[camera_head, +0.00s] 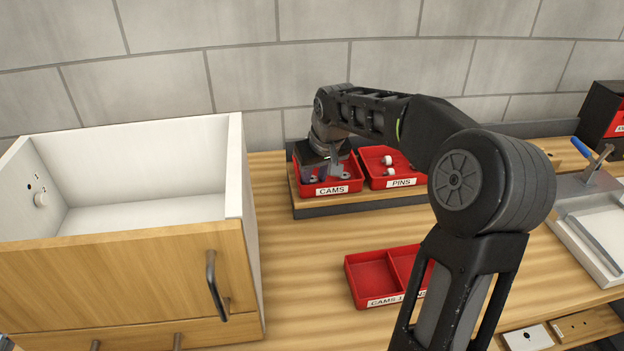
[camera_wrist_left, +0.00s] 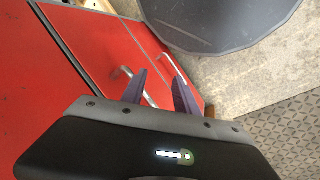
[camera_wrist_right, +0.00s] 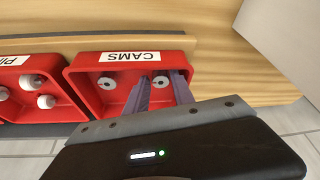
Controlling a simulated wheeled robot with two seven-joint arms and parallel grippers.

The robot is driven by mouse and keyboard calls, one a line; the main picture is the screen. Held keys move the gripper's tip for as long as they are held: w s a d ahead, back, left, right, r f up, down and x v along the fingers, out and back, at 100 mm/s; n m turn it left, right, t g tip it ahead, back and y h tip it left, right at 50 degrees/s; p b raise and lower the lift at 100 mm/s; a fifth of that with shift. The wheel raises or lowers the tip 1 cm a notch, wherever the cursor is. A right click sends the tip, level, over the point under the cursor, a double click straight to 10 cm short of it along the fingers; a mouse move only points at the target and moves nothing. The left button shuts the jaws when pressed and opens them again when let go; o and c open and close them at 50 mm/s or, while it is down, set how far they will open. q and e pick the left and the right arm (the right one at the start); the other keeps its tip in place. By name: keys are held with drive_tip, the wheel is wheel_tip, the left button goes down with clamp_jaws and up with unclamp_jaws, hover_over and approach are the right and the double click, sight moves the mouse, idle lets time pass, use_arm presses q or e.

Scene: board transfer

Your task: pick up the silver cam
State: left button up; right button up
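The red bin marked CAMS (camera_head: 338,188) stands on the bench and holds small silver cams (camera_head: 345,175). In the right wrist view, one silver cam (camera_wrist_right: 107,83) lies on the left of the bin (camera_wrist_right: 88,66) and another silver cam (camera_wrist_right: 159,83) shows between my fingers. My right gripper (camera_head: 333,170) points down into the bin, open, its two fingers (camera_wrist_right: 163,82) apart. Contact with the cam cannot be told. My left gripper (camera_wrist_left: 158,82) is open and empty, seen only in its own wrist view.
The PINS bin (camera_head: 376,183) with white pins stands right beside the CAMS bin. An empty divided red tray (camera_head: 371,276) lies nearer on the bench. A white and wood drawer box (camera_head: 130,270) stands left. Red cabinet fronts (camera_wrist_left: 50,65) are near my left gripper.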

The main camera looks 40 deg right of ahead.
drive_tip(key=shift+w+f, duration=0.1)
drive_tip(key=shift+f, duration=0.15)
idle(0.4)
clamp_jaws()
